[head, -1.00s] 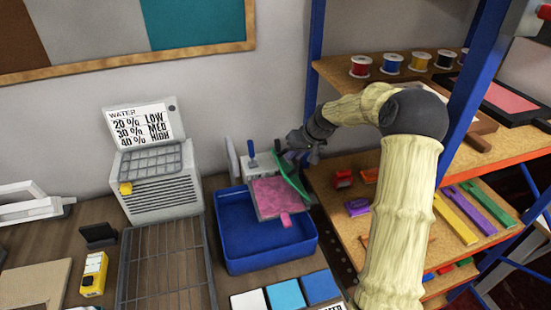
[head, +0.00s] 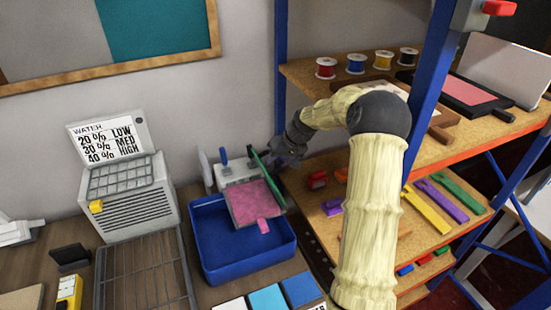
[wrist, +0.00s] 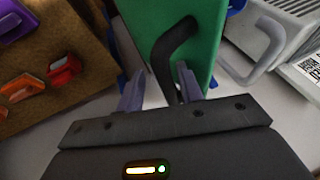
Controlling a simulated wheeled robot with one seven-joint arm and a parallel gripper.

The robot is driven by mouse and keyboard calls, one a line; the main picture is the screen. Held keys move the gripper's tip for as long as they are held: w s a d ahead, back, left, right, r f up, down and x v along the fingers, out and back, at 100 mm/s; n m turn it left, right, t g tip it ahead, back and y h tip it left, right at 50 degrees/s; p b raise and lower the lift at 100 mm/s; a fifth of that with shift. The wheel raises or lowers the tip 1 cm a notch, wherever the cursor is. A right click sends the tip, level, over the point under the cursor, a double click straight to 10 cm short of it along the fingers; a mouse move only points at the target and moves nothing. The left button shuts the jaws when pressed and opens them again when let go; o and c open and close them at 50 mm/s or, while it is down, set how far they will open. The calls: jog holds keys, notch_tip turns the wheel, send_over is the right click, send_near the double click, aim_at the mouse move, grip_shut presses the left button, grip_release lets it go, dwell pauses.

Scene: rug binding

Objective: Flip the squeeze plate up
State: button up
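The green squeeze plate (head: 268,168) stands steeply tilted at the right edge of the pink piece (head: 252,202), seen nearly edge-on in the head view. In the wrist view the plate (wrist: 205,35) shows its broad green face with a bent black handle (wrist: 170,50). My gripper (wrist: 160,88) is at this face, fingers apart, with the lower end of the handle between them, closer to the right finger. In the head view my gripper (head: 280,158) is just right of the plate; its fingertips are hard to make out there. The pink piece lies over the blue tub (head: 240,255).
A shelf (head: 305,207) with colored tools stands close on the right, with thread spools (head: 356,64) above. A grey device with a water sign (head: 130,195) and a wire rack (head: 145,275) are left of the tub. The wall is close behind.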

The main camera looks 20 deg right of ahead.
jog(key=shift+w+r, duration=0.1)
jog(key=shift+a+r, duration=0.2)
jog(key=shift+r, duration=0.1)
jog(key=shift+d+r, duration=0.1)
jog(key=shift+r, duration=0.3)
notch_tip(320, 180, up, 9)
jog(key=shift+f+b, duration=0.1)
jog(key=shift+b, duration=1.1)
